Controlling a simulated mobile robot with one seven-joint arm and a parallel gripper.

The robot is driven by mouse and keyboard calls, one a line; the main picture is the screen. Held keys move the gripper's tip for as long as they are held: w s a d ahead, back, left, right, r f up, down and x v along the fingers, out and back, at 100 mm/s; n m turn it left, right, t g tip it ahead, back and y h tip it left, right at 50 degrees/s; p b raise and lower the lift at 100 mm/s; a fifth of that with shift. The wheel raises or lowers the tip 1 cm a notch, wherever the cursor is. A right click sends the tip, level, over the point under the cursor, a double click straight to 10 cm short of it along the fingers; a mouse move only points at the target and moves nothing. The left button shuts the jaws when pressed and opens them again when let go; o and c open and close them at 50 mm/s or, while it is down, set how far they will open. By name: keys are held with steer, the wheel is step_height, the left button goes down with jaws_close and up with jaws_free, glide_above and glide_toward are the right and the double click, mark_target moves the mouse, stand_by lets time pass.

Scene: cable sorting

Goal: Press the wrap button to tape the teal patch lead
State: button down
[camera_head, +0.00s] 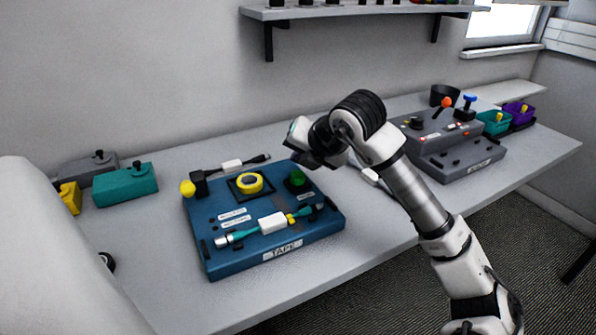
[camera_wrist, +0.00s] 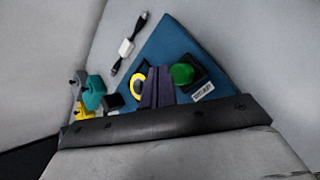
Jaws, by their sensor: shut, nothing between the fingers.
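The teal patch lead (camera_head: 243,234) lies along the front of the blue TAPE station (camera_head: 225,264), with a white block at its middle and a yellow band right of the block. A green button (camera_head: 297,178) sits on a dark base at the station's back right. It also shows in the wrist view (camera_wrist: 183,73). My gripper (camera_wrist: 158,76) is shut and empty, above the station. In the wrist view its fingers appear between the green button and the yellow roll (camera_wrist: 138,84), partly covering the roll. Contact with the button cannot be seen.
A dark cable with a white block (camera_head: 232,165) lies behind the station, and another lead (camera_head: 371,176) lies right of it. A grey lever console (camera_head: 455,155) stands at right, with teal and purple bins beyond. A teal box (camera_head: 125,186) stands at left. The table front is clear.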

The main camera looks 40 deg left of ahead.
mark_target(300, 177)
step_height(300, 177, up, 5)
steer(key=shift+r+p, duration=0.15)
steer(key=shift+p, duration=1.05)
